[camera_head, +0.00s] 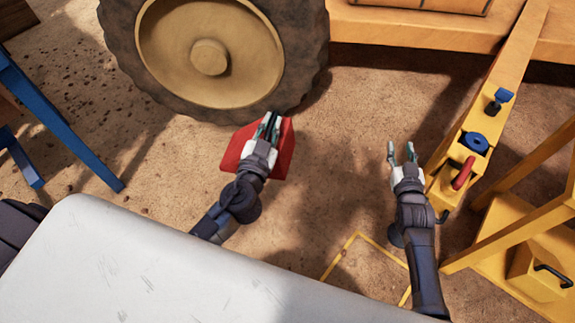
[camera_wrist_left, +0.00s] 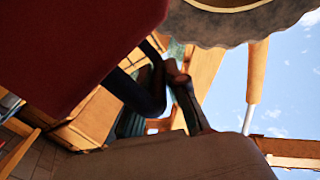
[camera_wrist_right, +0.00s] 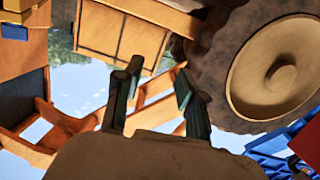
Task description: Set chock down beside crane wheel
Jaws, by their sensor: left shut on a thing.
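The crane wheel (camera_head: 290,50) is a big dark tyre with a yellow hub, at the top of the head view. The red chock (camera_head: 232,155) is just below the tyre's lower right side. My left gripper (camera_head: 269,122) is shut on the chock, which partly shows behind it. I cannot tell whether the chock touches the tyre or the ground. In the left wrist view the chock (camera_wrist_left: 70,45) fills the upper left, with the tyre (camera_wrist_left: 235,25) beside it. My right gripper (camera_head: 401,150) is open and empty over bare ground; it also shows in the right wrist view (camera_wrist_right: 155,85).
A yellow beam (camera_head: 455,150) on the right carries a blue ring (camera_head: 475,143) and a red handle (camera_head: 463,173). A yellow outline (camera_head: 350,245) marks the ground. Blue legs (camera_head: 60,125) stand at the left. Sandy ground between the arms is clear.

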